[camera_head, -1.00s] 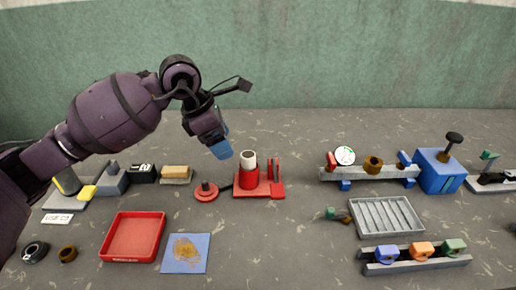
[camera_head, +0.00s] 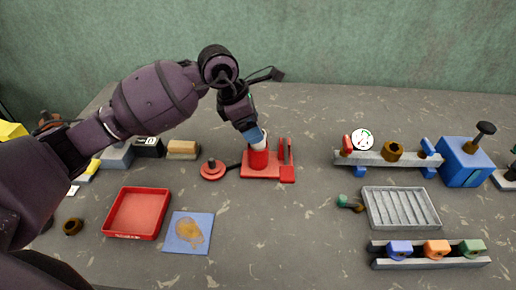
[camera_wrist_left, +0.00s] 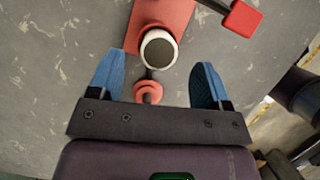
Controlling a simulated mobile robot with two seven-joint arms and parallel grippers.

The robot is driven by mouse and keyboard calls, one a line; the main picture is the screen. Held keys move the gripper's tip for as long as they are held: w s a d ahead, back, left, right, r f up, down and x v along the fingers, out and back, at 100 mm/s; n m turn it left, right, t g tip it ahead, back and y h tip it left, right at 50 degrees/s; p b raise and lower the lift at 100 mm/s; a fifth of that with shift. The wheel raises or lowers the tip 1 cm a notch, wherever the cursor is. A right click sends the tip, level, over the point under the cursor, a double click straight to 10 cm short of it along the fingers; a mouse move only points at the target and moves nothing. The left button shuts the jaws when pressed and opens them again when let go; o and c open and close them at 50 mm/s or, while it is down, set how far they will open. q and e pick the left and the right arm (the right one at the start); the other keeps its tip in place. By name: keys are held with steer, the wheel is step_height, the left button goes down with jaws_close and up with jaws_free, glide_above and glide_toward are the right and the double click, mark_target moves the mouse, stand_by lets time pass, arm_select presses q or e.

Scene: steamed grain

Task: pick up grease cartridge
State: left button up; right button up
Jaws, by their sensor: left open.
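The grease cartridge appears to be the white cylinder (camera_head: 263,146) standing upright in a red cup on a red stand (camera_head: 257,171). In the left wrist view its round end, white-rimmed with a dark centre (camera_wrist_left: 159,50), shows between the two blue fingertips, with gaps on both sides. My left gripper (camera_head: 252,135) is open and empty, pointing down at the top of the cartridge and partly hiding it. It also shows in the left wrist view (camera_wrist_left: 162,60), fingers spread. My right gripper is not in view.
A red round piece (camera_head: 213,169) lies left of the stand, and red uprights (camera_head: 286,152) rise on its right side. A red tray (camera_head: 137,213), a blue mat (camera_head: 188,233) and a grey ribbed tray (camera_head: 400,209) lie nearer. Bare table lies right of the stand.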

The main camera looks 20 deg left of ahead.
arm_select(q)
steer(key=shift+x, duration=1.95)
steer(key=shift+c, duration=0.3)
steer(key=shift+w, duration=0.1)
steer(key=c, duration=1.3)
steer(key=shift+o, duration=0.2)
steer(key=shift+r, duration=0.1)
step_height(320, 180, up, 20)
steer(key=p, duration=0.1)
